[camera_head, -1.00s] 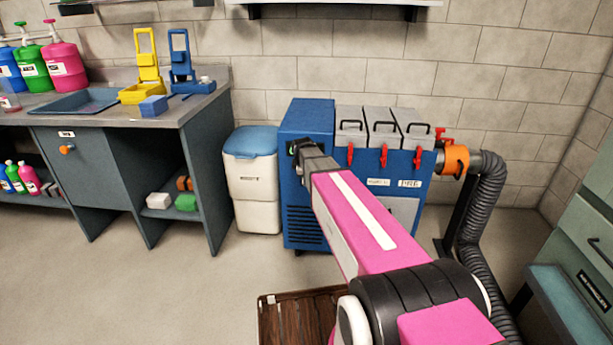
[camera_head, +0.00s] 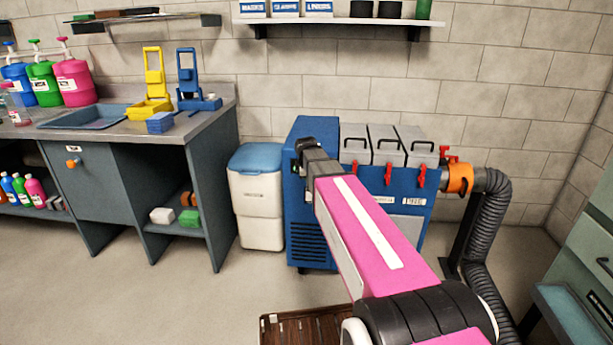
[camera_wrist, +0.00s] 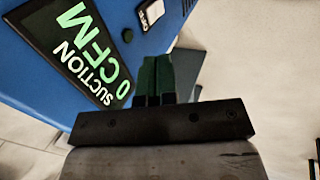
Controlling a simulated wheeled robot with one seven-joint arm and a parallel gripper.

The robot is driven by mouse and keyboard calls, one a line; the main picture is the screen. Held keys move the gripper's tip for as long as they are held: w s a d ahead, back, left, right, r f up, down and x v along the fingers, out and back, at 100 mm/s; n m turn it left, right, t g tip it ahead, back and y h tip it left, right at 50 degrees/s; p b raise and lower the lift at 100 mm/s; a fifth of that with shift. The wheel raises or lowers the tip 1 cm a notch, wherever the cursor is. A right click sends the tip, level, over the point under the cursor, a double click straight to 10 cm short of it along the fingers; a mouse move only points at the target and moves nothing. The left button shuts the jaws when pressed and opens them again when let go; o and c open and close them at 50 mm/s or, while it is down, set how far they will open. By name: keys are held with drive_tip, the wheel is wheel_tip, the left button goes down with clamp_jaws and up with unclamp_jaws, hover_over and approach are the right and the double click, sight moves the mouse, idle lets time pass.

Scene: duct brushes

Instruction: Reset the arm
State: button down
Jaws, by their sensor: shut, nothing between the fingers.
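My arm is pink with black joints and reaches forward in the head view. My gripper (camera_head: 303,150) is at its far end, in front of the left part of a blue machine (camera_head: 313,190). In the wrist view my gripper (camera_wrist: 154,80) shows two dark green fingers pressed together with nothing between them. Beyond them is a dark display (camera_wrist: 75,60) reading "SUCTION 0 CFM" on the blue machine's face. Whether the fingers touch the machine cannot be told.
The machine has grey lidded sections with red handles and a black hose (camera_head: 486,225) at right. A white bin with a blue lid (camera_head: 256,195) stands left of it. A counter (camera_head: 175,125) with a sink is further left. A dark slatted pallet (camera_head: 300,328) lies below. Green drawers (camera_head: 595,240) stand right.

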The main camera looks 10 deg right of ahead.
drive_tip(key=s+f+m+g, duration=0.1)
drive_tip(key=s+f+m, duration=0.4)
drive_tip(key=s, duration=0.3)
drive_tip(key=s+d+f+m+g, duration=0.1)
drive_tip(key=s+f+m+g, duration=0.1)
drive_tip(key=s+f+m, duration=0.3)
drive_tip(key=s+d+f+m+g+y, duration=0.1)
drive_tip(key=s+f+m, duration=0.4)
drive_tip(key=s, duration=0.7)
drive_tip(key=shift+s+g, duration=0.2)
drive_tip(key=shift+g, duration=0.2)
drive_tip(key=shift+d, duration=0.1)
